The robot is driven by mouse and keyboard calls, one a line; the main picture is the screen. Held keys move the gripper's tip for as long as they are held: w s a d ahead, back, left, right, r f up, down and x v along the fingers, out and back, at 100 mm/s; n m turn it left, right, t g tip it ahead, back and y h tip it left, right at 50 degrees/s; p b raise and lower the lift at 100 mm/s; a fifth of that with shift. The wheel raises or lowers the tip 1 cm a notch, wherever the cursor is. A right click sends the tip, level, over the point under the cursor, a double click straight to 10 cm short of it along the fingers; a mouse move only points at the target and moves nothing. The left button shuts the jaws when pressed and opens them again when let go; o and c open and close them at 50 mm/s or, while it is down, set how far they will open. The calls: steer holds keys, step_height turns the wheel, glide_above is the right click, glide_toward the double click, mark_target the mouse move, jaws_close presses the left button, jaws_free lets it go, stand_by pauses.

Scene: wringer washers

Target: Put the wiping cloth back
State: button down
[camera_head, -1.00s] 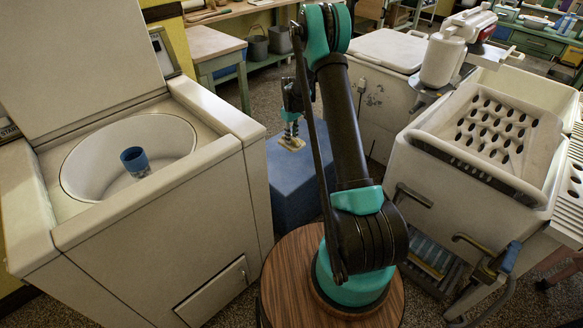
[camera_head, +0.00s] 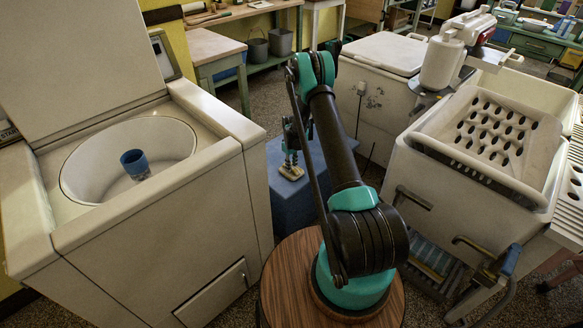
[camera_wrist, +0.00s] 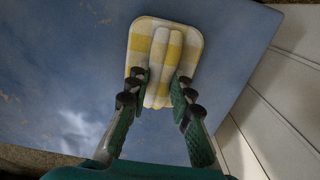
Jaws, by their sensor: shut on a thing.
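The wiping cloth (camera_wrist: 157,104), folded with yellow and white checks, is between the fingers of my gripper (camera_wrist: 162,77) in the wrist view. The fingers are shut on its raised middle folds, and its flat far end spreads beyond the fingertips. In the head view the cloth (camera_head: 291,173) shows small beneath my gripper (camera_head: 290,160), over the top of a blue box (camera_head: 318,168). The wrist view shows the blue top (camera_wrist: 70,75) below the cloth. I cannot tell whether the cloth touches it.
An open-lidded white washer (camera_head: 165,235) with a blue cup (camera_head: 135,164) in its tub stands left. A white tub with a holed board (camera_head: 495,135) stands right. A white lidded cabinet (camera_head: 375,95) is behind the box. A small table (camera_head: 212,45) stands behind left.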

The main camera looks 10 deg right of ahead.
steer(key=shift+f, duration=0.35)
steer(key=c, duration=1.3)
jaws_free()
steer(key=shift+c, duration=0.2)
